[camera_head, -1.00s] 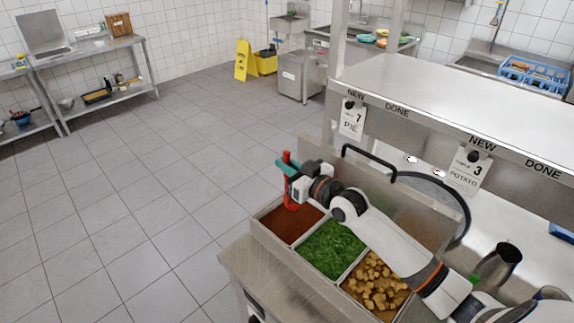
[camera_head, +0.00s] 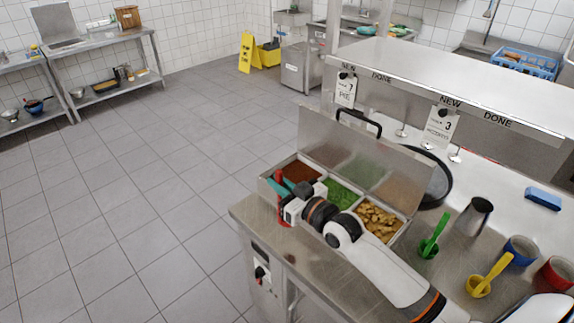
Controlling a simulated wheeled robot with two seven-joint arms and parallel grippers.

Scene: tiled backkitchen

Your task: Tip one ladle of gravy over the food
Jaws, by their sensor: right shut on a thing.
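A steel unit with three bins stands on the counter's left end. Its far bin holds red-brown gravy (camera_head: 303,172), the middle one green food (camera_head: 342,192), the near one golden chunks (camera_head: 378,220). My right gripper (camera_head: 284,190), with teal fingers, is shut on the red ladle (camera_head: 280,209). The ladle is upright at the left outer side of the gravy bin, as seen here. Its bowl is small, and I cannot tell whether it holds gravy. No plated food can be made out. My left gripper is out of view.
A raised steel lid (camera_head: 360,160) stands behind the bins. A long shelf (camera_head: 450,85) overhangs the counter. Open floor lies left.

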